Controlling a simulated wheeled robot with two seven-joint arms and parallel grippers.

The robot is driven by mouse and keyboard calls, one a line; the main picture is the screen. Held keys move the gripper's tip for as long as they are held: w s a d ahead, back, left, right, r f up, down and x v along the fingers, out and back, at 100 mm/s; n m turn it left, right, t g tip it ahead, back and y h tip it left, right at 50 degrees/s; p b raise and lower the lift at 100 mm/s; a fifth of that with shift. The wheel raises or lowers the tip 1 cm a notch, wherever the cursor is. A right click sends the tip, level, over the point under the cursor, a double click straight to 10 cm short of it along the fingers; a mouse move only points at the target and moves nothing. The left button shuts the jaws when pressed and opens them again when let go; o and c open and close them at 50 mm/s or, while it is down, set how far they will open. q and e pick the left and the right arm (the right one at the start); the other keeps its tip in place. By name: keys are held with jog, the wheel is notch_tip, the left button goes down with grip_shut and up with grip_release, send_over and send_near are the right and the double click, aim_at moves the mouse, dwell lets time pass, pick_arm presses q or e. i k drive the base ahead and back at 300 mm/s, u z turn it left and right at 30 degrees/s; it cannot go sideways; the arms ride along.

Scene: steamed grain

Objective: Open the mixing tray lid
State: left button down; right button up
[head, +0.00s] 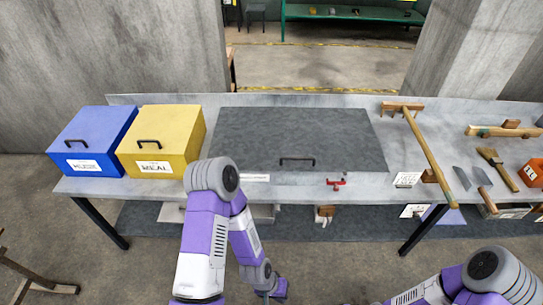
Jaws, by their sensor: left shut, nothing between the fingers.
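The mixing tray lid (300,135) is a wide, flat dark grey panel in the middle of the table in the head view. It lies flat and closed, with a black bar handle (297,160) near its front edge. What is under it is hidden. My left gripper (277,290) is low at the bottom of the view, in front of the table and well apart from the handle. It is small in the picture and shut on nothing. My right arm enters at the bottom right, but its gripper is out of view.
A blue box (85,140) and a yellow box (165,135) with handles stand left of the lid. A small red item (336,183) is at the table's front edge. A long wooden-handled tool (430,145) and several hand tools lie to the right.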

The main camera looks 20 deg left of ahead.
aim_at(344, 140)
jog(key=u, duration=0.75)
jog(key=i, duration=0.45)
